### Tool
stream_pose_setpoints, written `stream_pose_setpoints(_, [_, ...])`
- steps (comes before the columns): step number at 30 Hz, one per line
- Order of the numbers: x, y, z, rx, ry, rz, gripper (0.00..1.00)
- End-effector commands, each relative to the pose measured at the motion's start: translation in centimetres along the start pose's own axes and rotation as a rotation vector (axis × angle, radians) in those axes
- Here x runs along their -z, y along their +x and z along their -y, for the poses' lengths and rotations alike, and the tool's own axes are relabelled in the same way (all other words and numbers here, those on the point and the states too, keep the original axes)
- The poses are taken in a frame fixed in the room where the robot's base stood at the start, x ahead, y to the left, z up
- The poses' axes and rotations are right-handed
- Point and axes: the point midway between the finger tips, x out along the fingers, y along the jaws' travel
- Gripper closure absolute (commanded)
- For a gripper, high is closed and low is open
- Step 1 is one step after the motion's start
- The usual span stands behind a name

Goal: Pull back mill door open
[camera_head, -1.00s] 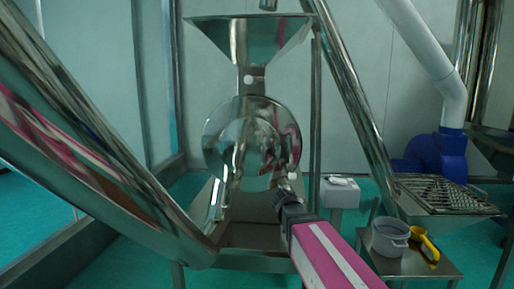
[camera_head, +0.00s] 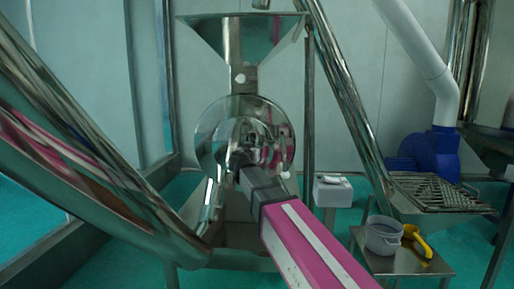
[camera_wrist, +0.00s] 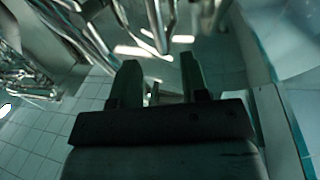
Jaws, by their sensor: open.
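The mill's round, shiny metal door (camera_head: 219,128) faces me below a metal hopper (camera_head: 262,40) in the head view. It looks closed, though its edge is hard to make out. A small white knob (camera_head: 285,174) sits at its lower right. My gripper (camera_head: 239,160) is in front of the lower middle of the door, left of the knob. The wrist view shows my gripper (camera_wrist: 158,75) with two dark fingers apart and nothing between them. Blurred shiny metal lies beyond the fingertips. I cannot tell whether the gripper touches the door.
A thick metal tube (camera_head: 95,150) slants across the left. A slanting pipe (camera_head: 348,95) runs down the right. A small metal table (camera_head: 410,264) at lower right holds a grey bucket (camera_head: 383,238) and a yellow scoop (camera_head: 416,240). A white box (camera_head: 332,192) stands behind.

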Motion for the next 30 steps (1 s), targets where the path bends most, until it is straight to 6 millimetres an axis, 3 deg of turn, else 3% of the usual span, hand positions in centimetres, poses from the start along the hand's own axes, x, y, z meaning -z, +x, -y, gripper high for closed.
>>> stream_pose_setpoints(3, [0.0, 2.5, 0.2, -0.002, 0.0, 0.001, 0.59])
stream_pose_setpoints(10, [0.0, 6.2, 0.1, -0.001, 0.0, 0.001, 0.59])
stream_pose_setpoints(15, [0.0, 7.4, 0.0, 0.0, 0.0, 0.001, 0.59])
stream_pose_setpoints(22, [-0.1, 7.4, 0.0, 0.0, 0.0, 0.001, 0.59])
stream_pose_setpoints(23, [0.0, 7.4, 0.0, 0.0, 0.0, 0.001, 0.62])
stream_pose_setpoints(26, [0.0, 7.4, 0.0, 0.0, 0.0, 0.001, 0.95])
stream_pose_setpoints(27, [-0.1, 7.4, 0.0, 0.0, 0.0, 0.001, 1.0])
stream_pose_setpoints(30, [-0.1, 7.3, 0.0, -0.001, 0.0, 0.001, 1.0])
